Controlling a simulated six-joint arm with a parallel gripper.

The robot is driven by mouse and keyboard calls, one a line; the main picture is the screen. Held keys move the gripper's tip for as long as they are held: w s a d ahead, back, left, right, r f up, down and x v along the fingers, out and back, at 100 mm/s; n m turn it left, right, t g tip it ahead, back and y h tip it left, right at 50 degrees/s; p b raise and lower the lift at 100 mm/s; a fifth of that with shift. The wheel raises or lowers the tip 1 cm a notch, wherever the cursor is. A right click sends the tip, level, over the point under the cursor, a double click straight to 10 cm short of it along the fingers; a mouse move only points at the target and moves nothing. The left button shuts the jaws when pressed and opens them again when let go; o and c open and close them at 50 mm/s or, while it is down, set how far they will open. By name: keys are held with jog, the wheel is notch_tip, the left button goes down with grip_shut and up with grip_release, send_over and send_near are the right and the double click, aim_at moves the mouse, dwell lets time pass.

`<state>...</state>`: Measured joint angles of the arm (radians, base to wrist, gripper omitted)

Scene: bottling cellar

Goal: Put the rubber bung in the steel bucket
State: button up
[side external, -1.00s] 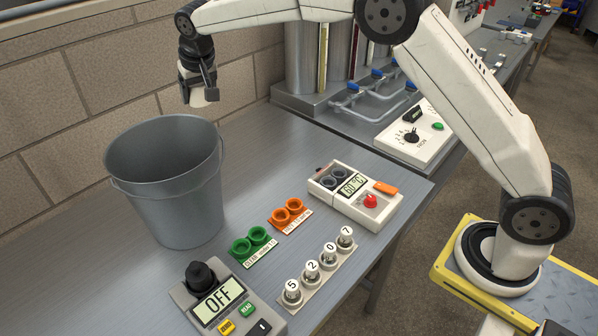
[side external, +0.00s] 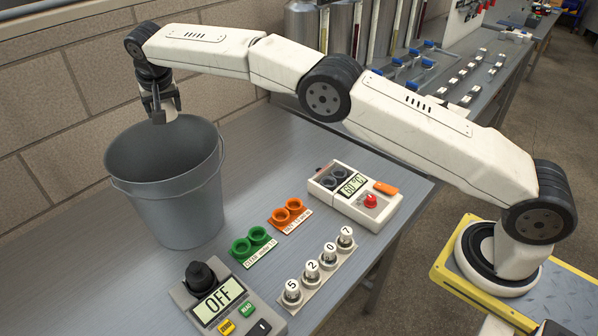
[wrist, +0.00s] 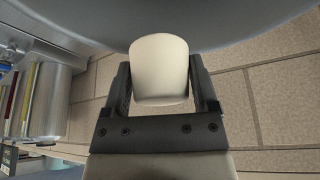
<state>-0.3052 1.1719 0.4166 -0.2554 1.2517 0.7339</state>
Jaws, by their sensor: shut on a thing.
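The steel bucket (side external: 172,205) stands upright on the bench at the left in the side external view. My gripper (side external: 164,108) hangs just above the bucket's far rim, pointing down. It is shut on the pale rubber bung (side external: 170,111), whose lower end shows between the fingers. In the wrist view the cream bung (wrist: 159,70) sits between both fingers of my gripper (wrist: 161,92), and the grey bucket (wrist: 225,25) fills the top edge. The bucket's floor is hidden.
Green cups (side external: 253,241), orange cups (side external: 288,214) and numbered vials (side external: 319,268) stand right of the bucket. A meter reading OFF (side external: 225,302) is in front, a 60 °C heater block (side external: 356,195) further right. A block wall (side external: 60,100) is behind the bucket.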

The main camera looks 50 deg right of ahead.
jog(key=shift+a+f, duration=0.15)
jog(key=shift+a, duration=0.1)
jog(key=shift+f, duration=0.25)
send_over(178, 161)
jog(key=s+a, duration=0.1)
jog(key=s, duration=0.1)
jog(key=shift+s+f, duration=0.1)
jog(key=shift+f, duration=2.15)
jog(key=shift+f, duration=0.15)
jog(key=shift+f, duration=4.9)
jog(key=o, duration=1.3)
jog(key=shift+s+r, duration=0.1)
jog(key=shift+r, duration=0.05)
